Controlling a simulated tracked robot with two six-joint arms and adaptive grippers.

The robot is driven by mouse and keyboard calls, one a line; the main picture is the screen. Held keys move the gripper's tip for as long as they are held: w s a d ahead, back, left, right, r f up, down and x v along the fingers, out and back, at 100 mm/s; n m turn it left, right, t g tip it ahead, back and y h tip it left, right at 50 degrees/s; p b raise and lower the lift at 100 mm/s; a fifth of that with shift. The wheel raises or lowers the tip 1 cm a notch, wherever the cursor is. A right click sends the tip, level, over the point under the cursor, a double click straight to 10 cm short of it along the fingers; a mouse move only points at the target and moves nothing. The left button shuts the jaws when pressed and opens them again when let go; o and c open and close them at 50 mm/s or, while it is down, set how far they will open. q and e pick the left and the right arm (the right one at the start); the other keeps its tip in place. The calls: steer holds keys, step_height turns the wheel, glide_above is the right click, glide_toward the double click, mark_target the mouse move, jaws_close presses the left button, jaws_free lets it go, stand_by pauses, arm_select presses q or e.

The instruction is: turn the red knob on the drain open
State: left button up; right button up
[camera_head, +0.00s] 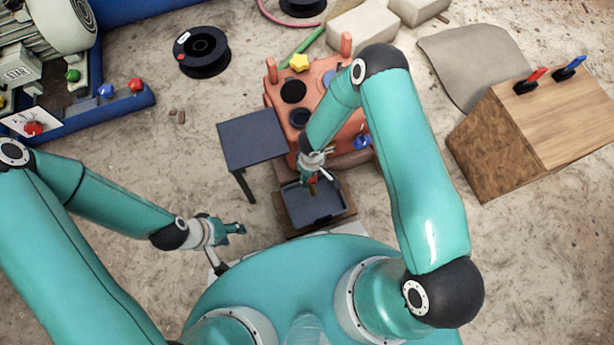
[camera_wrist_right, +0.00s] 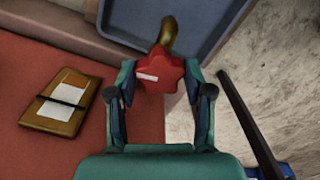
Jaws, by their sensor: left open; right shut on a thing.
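The red knob (camera_wrist_right: 162,72) is star-shaped with a white mark, seen in the right wrist view. It sits on a brass drain spout (camera_wrist_right: 172,35) that points over a dark tray. My right gripper (camera_wrist_right: 160,85) has one finger on each side of the knob and is shut on it. In the head view, my right gripper (camera_head: 313,168) is at the front of the orange machine (camera_head: 350,125), above the tray (camera_head: 335,210), and largely covers the knob. My left gripper (camera_head: 234,228) is open and empty, left of the tray.
A small dark table (camera_head: 251,138) stands left of the orange machine. A wooden box (camera_head: 560,115) with red and blue handles is at the right. A blue machine base (camera_head: 115,105) with several coloured knobs is at the left. A black spool (camera_head: 201,52) lies on the floor.

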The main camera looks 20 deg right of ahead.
steer(key=n+b, duration=0.2)
steer(key=n, duration=0.1)
steer(key=shift+s+f, duration=0.1)
steer(key=shift+f, duration=0.15)
steer(key=n+b, duration=0.1)
steer(key=n, duration=0.3)
steer(key=shift+r, duration=0.1)
steer(key=n+b, duration=0.1)
steer(key=n, duration=0.3)
steer(key=shift+d+n, duration=0.1)
steer(key=shift+n, duration=0.2)
steer(key=n, duration=0.4)
steer(key=shift+n, duration=0.3)
steer(key=o, duration=1.1)
steer(key=shift+o, duration=0.2)
steer(key=shift+w+r, duration=0.1)
steer(key=shift+w, duration=0.1)
